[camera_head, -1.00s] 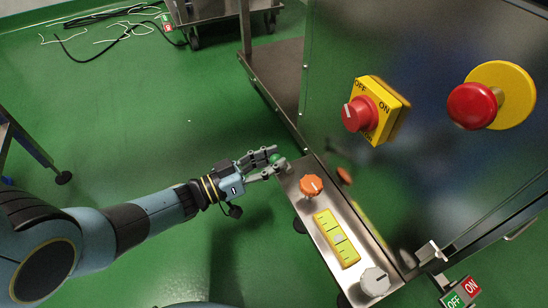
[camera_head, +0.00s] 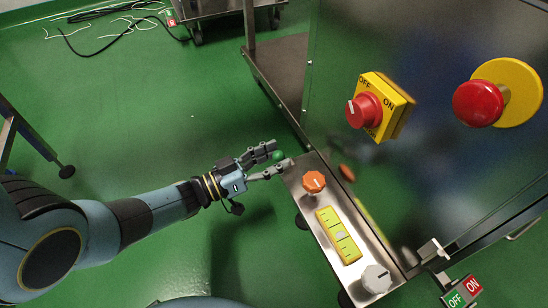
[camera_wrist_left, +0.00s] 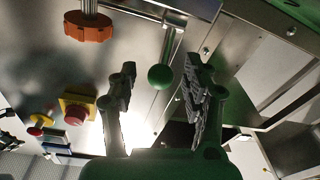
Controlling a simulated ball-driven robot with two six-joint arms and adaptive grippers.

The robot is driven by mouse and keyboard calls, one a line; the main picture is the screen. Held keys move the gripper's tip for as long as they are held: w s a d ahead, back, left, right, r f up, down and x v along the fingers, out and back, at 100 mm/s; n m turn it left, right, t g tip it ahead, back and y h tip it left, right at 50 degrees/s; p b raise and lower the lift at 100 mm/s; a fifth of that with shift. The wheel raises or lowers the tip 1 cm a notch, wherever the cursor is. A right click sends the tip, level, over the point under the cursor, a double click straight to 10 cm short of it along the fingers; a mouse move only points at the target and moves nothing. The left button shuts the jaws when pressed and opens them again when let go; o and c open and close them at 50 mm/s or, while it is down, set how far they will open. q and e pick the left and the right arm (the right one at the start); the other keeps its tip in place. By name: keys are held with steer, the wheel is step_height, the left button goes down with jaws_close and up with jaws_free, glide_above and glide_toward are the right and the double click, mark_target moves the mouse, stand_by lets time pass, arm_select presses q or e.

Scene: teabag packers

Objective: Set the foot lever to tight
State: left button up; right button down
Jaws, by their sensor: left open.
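The foot lever shows as a short metal rod with a green ball knob (camera_head: 277,155) at the far end of the low steel panel. In the left wrist view the ball (camera_wrist_left: 160,77) hangs from its rod, in the gap between my finger pads. My left gripper (camera_head: 282,153) is open around the ball, one finger on each side. In the left wrist view (camera_wrist_left: 160,72) the pads look apart from the ball. The lever's marks cannot be read. My right gripper is not in view.
The steel panel (camera_head: 299,178) carries an orange knob (camera_head: 314,182), a yellow scale (camera_head: 338,235) and a grey knob (camera_head: 376,279). A red switch (camera_head: 366,110) and a red stop button (camera_head: 478,103) sit on the machine's side.

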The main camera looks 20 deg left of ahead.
arm_select(q)
steer(key=v, duration=1.2)
steer(key=shift+f, duration=0.1)
